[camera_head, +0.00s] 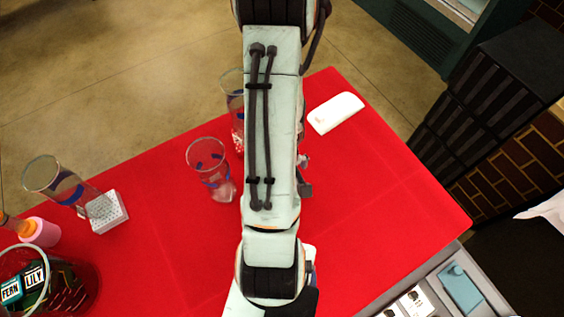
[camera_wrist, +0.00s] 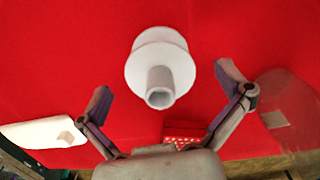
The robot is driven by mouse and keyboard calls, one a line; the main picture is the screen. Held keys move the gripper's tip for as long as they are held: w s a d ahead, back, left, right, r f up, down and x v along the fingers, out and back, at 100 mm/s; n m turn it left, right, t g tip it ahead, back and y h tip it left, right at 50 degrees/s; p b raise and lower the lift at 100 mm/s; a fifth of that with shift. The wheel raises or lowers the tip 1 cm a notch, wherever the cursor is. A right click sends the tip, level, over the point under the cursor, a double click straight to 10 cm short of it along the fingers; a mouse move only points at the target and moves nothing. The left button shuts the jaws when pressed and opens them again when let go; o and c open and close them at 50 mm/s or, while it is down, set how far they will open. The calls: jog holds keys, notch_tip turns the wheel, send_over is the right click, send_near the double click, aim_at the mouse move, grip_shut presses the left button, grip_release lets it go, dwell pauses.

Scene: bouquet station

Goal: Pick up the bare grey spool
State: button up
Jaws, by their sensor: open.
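The bare grey spool (camera_wrist: 160,72) stands out pale against the red cloth in the upper middle of the wrist view. Its round flange and hollow central tube face the camera, and nothing is wound on it that I can see. My gripper (camera_wrist: 166,90) is open, with one finger to the left of the spool and one to the right. Both fingers look apart from the spool, and nothing is between them in contact. In the head view my arm covers the middle of the table, and I cannot make out the spool there.
Clear glass vases (camera_head: 209,168) stand left of my arm; one glass (camera_wrist: 288,110) shows right in the wrist view. A white holed block (camera_head: 108,212), a pink roll (camera_head: 41,232) and a basket with labelled packets are at left. A white flat item (camera_head: 335,112) lies at the back right.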

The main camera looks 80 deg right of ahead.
jog(key=shift+f, duration=1.1)
jog(key=c, duration=1.2)
jog(key=shift+c, duration=0.3)
